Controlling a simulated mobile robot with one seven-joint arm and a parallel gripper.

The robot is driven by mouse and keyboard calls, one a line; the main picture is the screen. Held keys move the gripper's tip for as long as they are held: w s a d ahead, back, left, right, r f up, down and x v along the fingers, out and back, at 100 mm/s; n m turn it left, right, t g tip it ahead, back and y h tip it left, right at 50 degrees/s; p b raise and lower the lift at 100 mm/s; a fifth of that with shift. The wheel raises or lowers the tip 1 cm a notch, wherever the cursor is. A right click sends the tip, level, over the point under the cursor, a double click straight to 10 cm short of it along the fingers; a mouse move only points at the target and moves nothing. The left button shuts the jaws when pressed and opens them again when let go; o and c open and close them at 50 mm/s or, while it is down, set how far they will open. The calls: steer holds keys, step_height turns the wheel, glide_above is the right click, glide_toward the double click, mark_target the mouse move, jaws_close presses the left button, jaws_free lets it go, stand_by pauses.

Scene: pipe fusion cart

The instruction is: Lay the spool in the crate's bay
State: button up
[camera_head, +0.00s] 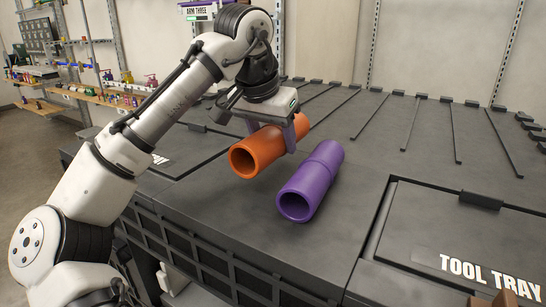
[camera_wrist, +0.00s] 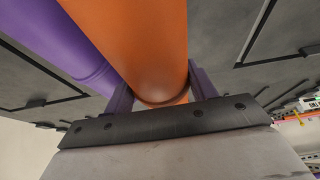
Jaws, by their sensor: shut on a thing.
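An orange hollow tube (camera_head: 259,150) is between the purple fingers of my gripper (camera_head: 271,136), above the grey cart top. Its open end faces front-left. In the wrist view the orange tube (camera_wrist: 145,40) runs between both fingers of my gripper (camera_wrist: 162,92). A purple hollow tube (camera_head: 313,182) with a raised middle band lies on the cart top, right of the orange one. It also shows in the wrist view (camera_wrist: 50,40). I cannot tell which tube is the spool. I cannot make out a crate or its bay.
The grey cart top (camera_head: 345,115) has several raised ribs toward the back. A lidded panel marked TOOL TRAY (camera_head: 455,235) is at the right front. Shelves with small fittings (camera_head: 95,92) stand at the back left. The cart top right of the purple tube is clear.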

steer(key=shift+f, duration=2.05)
steer(key=shift+f, duration=0.2)
steer(key=o, duration=1.1)
steer(key=shift+r, duration=0.1)
steer(key=v, duration=1.2)
steer(key=shift+s, duration=0.1)
